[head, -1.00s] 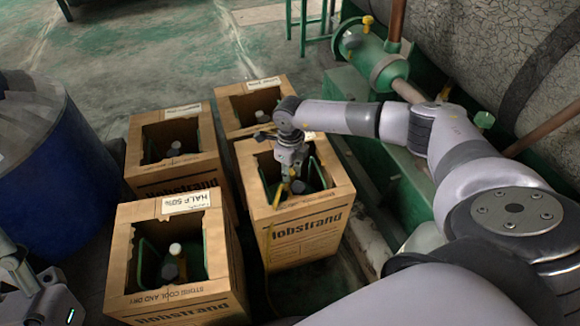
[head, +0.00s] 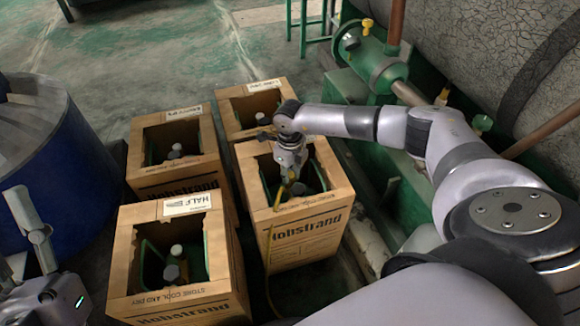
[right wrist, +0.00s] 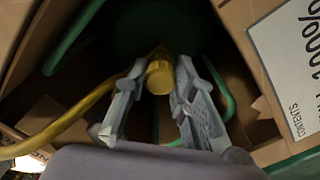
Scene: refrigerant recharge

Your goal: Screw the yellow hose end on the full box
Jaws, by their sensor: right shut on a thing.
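The full box (head: 300,222) is the open-topped cardboard box at the front right of the group. Its label, reading 100%, shows in the right wrist view (right wrist: 292,62). My right gripper (head: 290,178) points down into this box. It is shut on the yellow hose end (right wrist: 160,76), with a finger on each side. The yellow hose (head: 271,235) runs out over the box's front edge. The green tank inside (right wrist: 165,30) is dark, and whether the hose end touches its valve is hidden. My left gripper (head: 32,235) is at the lower left, partly cut off, away from the boxes.
A box labelled HALF (head: 186,205) stands at front left, with two more boxes (head: 184,112) (head: 262,84) behind. A blue drum (head: 60,200) is at the left. Green machinery (head: 385,150) and a large grey cylinder (head: 475,60) stand close on the right.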

